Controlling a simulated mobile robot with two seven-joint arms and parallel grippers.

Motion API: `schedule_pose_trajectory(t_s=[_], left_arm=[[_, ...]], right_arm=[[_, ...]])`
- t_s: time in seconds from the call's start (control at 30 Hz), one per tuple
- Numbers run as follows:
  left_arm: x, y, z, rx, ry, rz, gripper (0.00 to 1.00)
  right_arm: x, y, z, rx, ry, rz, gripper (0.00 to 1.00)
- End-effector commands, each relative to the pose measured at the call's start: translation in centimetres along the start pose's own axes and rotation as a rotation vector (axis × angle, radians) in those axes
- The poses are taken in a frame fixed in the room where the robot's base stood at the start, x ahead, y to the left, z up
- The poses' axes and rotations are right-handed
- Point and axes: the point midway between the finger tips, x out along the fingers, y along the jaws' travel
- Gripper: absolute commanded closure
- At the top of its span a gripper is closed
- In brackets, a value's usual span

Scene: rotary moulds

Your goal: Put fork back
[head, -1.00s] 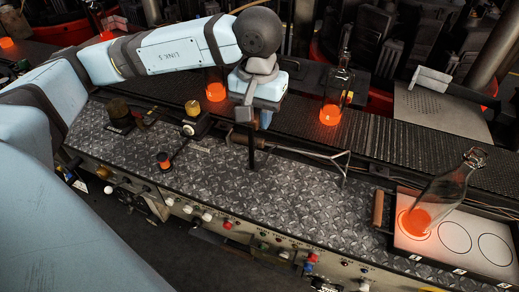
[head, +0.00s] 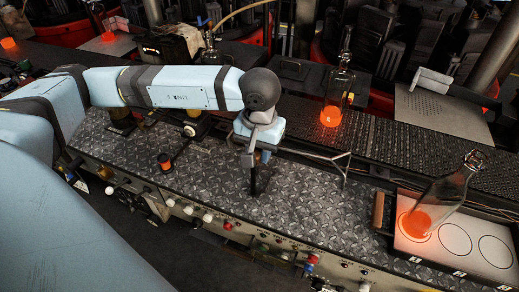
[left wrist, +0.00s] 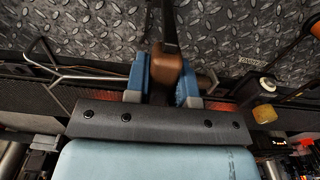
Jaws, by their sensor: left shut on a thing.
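A metal fork with a Y-shaped end (head: 342,160) lies along the back edge of the diamond-plate deck. Its prongs point right, and its rod runs left behind my left gripper. The pronged end also shows in the left wrist view (left wrist: 40,70). My left gripper (head: 257,160) is shut on a dark tool (head: 256,183), over the middle of the deck. In the left wrist view the tool shows a brown block (left wrist: 174,75) between the fingers and a black shaft reaching over the deck. I cannot tell whether it touches the deck. My right gripper is not in view.
A bottle with a glowing orange base (head: 331,112) stands on the conveyor behind. A tilted bottle (head: 440,200) stands on the white tray (head: 478,268) at right. Small levers, one orange-tipped (head: 165,162), stand on the deck at left. The deck's front right is clear.

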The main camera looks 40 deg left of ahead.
Motion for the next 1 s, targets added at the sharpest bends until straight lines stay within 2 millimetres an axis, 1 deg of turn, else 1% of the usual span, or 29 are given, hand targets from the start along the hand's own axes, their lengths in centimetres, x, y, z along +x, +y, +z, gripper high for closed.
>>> schedule_pose_trajectory(t_s=[0.1, 0.13, 0.17, 0.2, 0.23, 0.5, 0.6, 0.67, 0.77, 1.0], left_arm=[[0.6, 0.0, 0.0, 0.0, 0.001, 0.0, 1.0], [0.3, 0.0, 0.0, 0.0, 0.0, 0.0, 0.7], [0.3, 0.0, 0.0, 0.0, 0.0, 0.0, 0.63], [0.3, 0.0, 0.0, 0.0, 0.0, 0.0, 0.54], [0.3, 0.0, 0.0, 0.0, 0.0, 0.0, 0.51], [0.2, 0.0, 0.0, 0.0, 0.0, 0.0, 0.51], [-0.4, 0.0, 0.0, 0.0, 0.0, 0.0, 0.51], [-0.9, 0.0, -0.1, 0.0, 0.003, 0.002, 0.51], [-2.8, 0.0, -0.1, 0.001, 0.005, 0.002, 0.51], [-8.1, 0.1, -0.1, 0.001, 0.004, 0.002, 0.51]], right_arm=[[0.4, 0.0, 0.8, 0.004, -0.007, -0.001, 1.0], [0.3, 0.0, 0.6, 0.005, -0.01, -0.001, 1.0], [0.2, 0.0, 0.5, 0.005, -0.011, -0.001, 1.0], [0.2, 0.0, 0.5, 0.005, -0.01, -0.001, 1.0], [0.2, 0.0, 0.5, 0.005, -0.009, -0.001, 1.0], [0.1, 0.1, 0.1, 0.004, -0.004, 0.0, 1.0], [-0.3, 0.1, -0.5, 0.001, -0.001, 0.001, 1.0], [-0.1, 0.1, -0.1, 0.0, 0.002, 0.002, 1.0], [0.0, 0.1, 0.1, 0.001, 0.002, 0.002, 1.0], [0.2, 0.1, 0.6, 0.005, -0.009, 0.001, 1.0]])
